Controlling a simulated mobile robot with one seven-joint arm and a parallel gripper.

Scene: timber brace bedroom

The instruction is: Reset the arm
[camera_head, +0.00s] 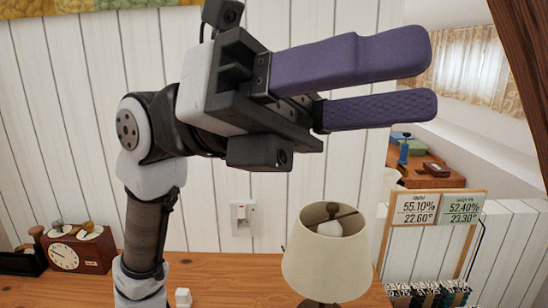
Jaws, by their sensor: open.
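My gripper (432,80) is at the upper right of the head view, close to the camera. Its two long purple fingers point right and stand apart, with nothing between them. My grey and black arm (145,190) rises from the lower left and bends at the elbow toward the gripper. The gripper is held well above a wooden table top (225,268), in front of the white plank wall.
A beige-shaded lamp (327,260) stands below the gripper. A wooden clock (78,250) sits at left, and a small white cube (183,298) lies beside the arm. A wood-framed display (430,210) stands at right. The table is bare between arm and lamp.

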